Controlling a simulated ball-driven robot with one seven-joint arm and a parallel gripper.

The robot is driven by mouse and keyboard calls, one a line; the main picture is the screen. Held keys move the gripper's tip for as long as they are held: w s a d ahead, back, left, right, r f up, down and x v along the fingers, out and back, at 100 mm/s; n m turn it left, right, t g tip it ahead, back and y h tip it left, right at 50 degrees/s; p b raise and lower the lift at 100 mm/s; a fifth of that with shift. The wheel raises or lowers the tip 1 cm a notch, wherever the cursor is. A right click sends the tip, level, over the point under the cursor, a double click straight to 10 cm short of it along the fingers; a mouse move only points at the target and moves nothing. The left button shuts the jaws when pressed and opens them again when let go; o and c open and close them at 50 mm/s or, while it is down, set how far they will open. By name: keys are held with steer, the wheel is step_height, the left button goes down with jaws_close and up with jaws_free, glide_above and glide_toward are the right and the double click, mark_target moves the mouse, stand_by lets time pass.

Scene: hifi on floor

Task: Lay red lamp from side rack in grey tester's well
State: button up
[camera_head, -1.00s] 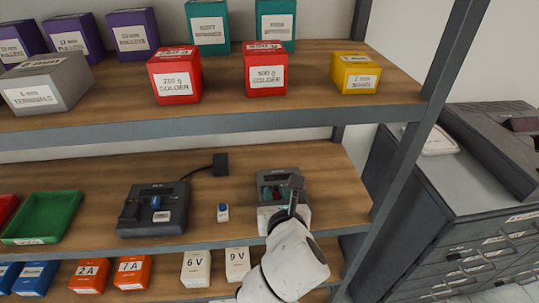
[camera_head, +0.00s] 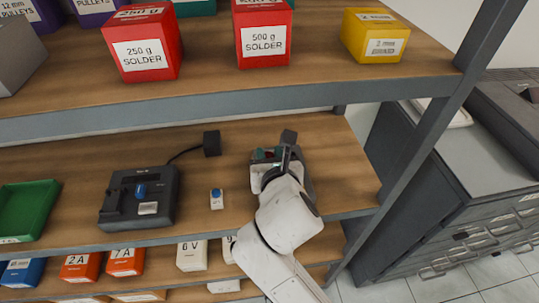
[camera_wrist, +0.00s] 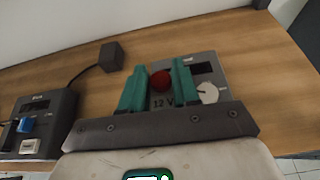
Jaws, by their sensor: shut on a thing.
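My gripper (camera_wrist: 160,90) has its green fingers shut on the red lamp (camera_wrist: 160,81), whose round red top shows between them in the wrist view. The grey tester (camera_wrist: 204,66) is below and just beyond the fingers, with a dark display and a white dial. A "12 V" marking shows under the lamp. In the head view my gripper (camera_head: 268,156) is over the right part of the middle shelf and hides most of the tester. The well is hidden, and I cannot tell whether the lamp touches it. I cannot make out the side rack.
A dark device (camera_head: 120,216) holding a blue part stands to the left, cabled to a black block (camera_head: 212,143). A small blue-and-white piece (camera_head: 217,199) stands between it and my arm. The upper shelf (camera_head: 310,82) overhangs, and a rack post (camera_head: 420,140) is at right.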

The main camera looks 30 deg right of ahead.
steer(key=shift+f+b, duration=1.3)
steer(key=shift+b, duration=0.2)
steer(key=shift+f, duration=0.8)
steer(key=shift+p, duration=1.15)
steer(key=shift+f+p, duration=0.4)
steer(key=shift+p, duration=0.3)
stand_by(1.0)
steer(key=o, duration=1.1)
steer(key=shift+r, duration=0.1)
